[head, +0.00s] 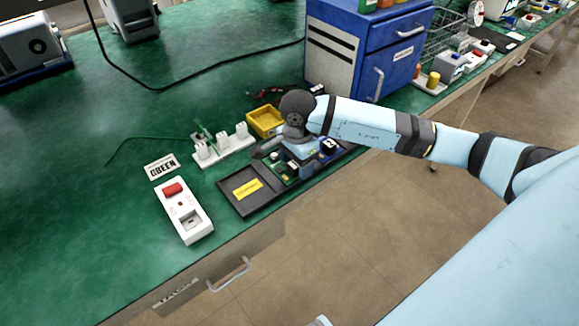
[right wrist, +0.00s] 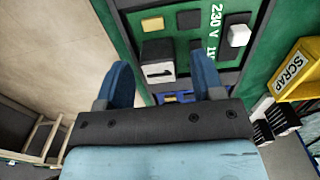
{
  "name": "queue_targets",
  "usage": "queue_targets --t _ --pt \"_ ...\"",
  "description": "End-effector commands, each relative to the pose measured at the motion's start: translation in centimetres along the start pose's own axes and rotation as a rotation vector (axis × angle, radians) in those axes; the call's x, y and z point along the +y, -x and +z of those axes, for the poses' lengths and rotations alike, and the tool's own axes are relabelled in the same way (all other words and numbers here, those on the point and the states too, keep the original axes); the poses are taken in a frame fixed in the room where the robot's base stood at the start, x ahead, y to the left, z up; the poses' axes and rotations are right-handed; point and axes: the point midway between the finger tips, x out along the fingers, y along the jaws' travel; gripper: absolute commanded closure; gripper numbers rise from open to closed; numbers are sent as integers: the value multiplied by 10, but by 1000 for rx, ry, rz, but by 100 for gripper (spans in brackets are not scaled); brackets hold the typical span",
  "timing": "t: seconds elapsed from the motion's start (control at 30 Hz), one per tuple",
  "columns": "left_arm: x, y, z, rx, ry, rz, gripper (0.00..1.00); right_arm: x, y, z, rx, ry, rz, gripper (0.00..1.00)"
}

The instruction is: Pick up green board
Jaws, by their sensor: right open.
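The green board (head: 284,171) lies in a dark tray (head: 240,208) near the bench's front edge, partly hidden by my right gripper in the head view. In the right wrist view the green board (right wrist: 128,40) carries a grey connector block, dark parts and white "230 V" lettering. My right gripper (head: 291,152) is above the tray, pointing down. In the right wrist view my right gripper (right wrist: 163,82) is open, its two blue fingers on either side of the grey block (right wrist: 159,69). Contact cannot be told. My left gripper is not in view.
A yellow scrap bin (head: 265,121) stands behind the tray. A white rack (head: 222,147) and a white box with a red button (head: 184,210) are to the left. A blue cabinet (head: 365,50) stands behind.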

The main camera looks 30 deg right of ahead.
Motion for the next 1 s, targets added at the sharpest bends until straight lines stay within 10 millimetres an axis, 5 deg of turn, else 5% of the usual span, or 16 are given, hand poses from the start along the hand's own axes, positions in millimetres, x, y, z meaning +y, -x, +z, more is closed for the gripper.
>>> queue_targets --t 0.27,0.53,1.0 --pt "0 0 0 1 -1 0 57 0 -9 0 0 1 -2 38" --pt "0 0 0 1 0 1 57 0 -9 0 0 1 -1 93" --pt "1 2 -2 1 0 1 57 -1 5 0 0 1 -3 93"
